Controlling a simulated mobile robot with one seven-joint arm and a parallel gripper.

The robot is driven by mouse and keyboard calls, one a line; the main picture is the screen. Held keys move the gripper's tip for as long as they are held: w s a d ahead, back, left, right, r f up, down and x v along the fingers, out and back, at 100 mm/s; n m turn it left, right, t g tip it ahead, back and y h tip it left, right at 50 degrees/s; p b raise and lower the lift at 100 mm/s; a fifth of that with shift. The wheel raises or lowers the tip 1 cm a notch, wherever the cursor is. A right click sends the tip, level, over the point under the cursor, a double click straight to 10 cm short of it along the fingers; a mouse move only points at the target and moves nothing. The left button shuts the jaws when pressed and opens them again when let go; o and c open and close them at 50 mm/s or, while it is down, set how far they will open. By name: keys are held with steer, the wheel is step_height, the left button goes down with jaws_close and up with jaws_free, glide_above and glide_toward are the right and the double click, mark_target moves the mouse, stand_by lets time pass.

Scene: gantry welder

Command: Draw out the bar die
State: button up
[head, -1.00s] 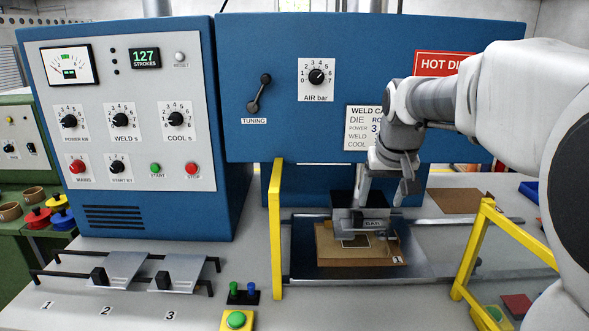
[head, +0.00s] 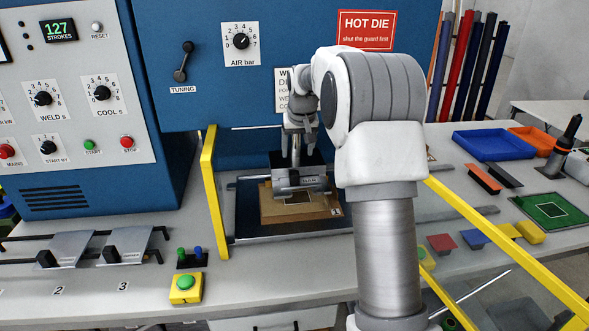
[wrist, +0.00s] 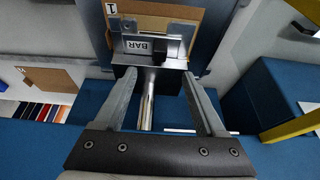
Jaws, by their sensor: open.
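The bar die (head: 308,181) is a silver metal plate labelled BAR, mounted under a dark block in the press, low over a brown board (head: 270,209) marked 1. In the wrist view the bar die (wrist: 140,48) shows its label and a dark block on its face. A shiny upright rod (wrist: 148,103) stands behind it, between my finger lines. My gripper (wrist: 160,75) is open, its two fingers spread either side of the rod and pointing toward the die, holding nothing. In the head view my gripper (head: 297,140) is just above the die, partly hidden by my arm.
Yellow guard posts (head: 212,190) flank the press, with a yellow rail (head: 500,245) at right. The blue housing (head: 205,85) rises behind. Sliding metal plates (head: 130,243) numbered 2 and 3 lie at left. Blue and orange trays (head: 494,145) stand at back right.

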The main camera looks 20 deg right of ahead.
mark_target(295, 175)
steer(key=p+x, duration=0.2)
steer(key=x, duration=1.1)
steer(key=shift+w+f, duration=0.15)
steer(key=shift+f, duration=0.2)
jaws_close()
stand_by(0.7)
steer(key=shift+d+r, duration=0.1)
stand_by(0.6)
steer(key=shift+b, duration=0.3)
